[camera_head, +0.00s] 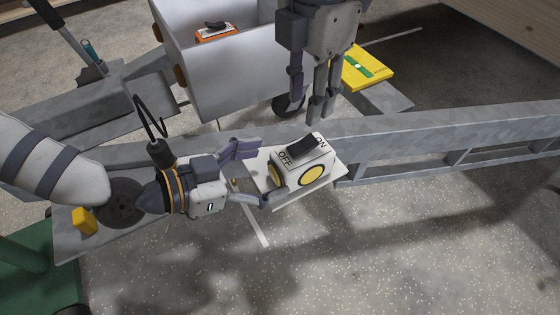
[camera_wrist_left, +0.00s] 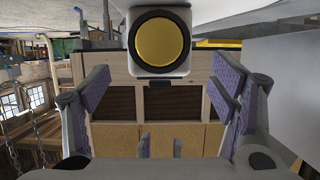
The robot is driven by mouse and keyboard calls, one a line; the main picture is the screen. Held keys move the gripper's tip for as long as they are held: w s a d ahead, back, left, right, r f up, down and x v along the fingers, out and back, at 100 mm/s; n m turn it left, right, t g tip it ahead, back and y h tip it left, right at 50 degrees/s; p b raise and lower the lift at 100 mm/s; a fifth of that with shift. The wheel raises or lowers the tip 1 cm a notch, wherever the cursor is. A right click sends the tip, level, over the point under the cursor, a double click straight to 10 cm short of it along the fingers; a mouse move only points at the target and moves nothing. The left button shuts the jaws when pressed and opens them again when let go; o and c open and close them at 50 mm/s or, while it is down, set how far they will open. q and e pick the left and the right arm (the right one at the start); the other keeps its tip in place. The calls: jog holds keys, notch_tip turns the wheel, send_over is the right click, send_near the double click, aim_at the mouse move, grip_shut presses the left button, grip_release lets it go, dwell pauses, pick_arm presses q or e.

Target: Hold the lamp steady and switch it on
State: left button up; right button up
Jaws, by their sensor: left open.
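The lamp (camera_head: 313,163) is a white box with round yellow faces and a black rocker switch (camera_head: 303,146) on top, marked OFF and ON. It stands upright on a light plate (camera_head: 334,178). I cannot tell which way the rocker is tipped. My left gripper (camera_head: 250,176) is open at the lamp's left side, its fingers spread and apart from it. In the left wrist view, the lamp's yellow face (camera_wrist_left: 159,41) shows ahead, above the middle of the open fingers. My right gripper (camera_head: 319,108) points down above and behind the lamp; its finger spacing is unclear.
A grey metal beam (camera_head: 430,140) runs behind the lamp. A white open box (camera_head: 225,80) holds an orange device with a black switch (camera_head: 215,33). A yellow case (camera_head: 368,68) lies behind at the right. A small yellow block (camera_head: 84,222) sits at the left.

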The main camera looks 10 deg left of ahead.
aim_at(302, 162)
pick_arm(q)
jog(key=x, duration=0.9)
jog(key=shift+a, duration=0.1)
jog(key=shift+c, duration=0.5)
jog(key=c, duration=1.1)
jog(key=shift+c, duration=0.2)
pick_arm(e)
jog(key=shift+c, duration=0.5)
jog(key=d+r+y, duration=0.1)
jog(key=r, duration=0.1)
jog(key=w+d+r+m+g+y, duration=0.1)
jog(key=r, duration=0.1)
jog(key=w+d+r+g+y, duration=0.1)
jog(key=r, duration=0.1)
jog(key=shift+m, duration=0.3)
grip_shut()
jog(key=shift+a, duration=0.1)
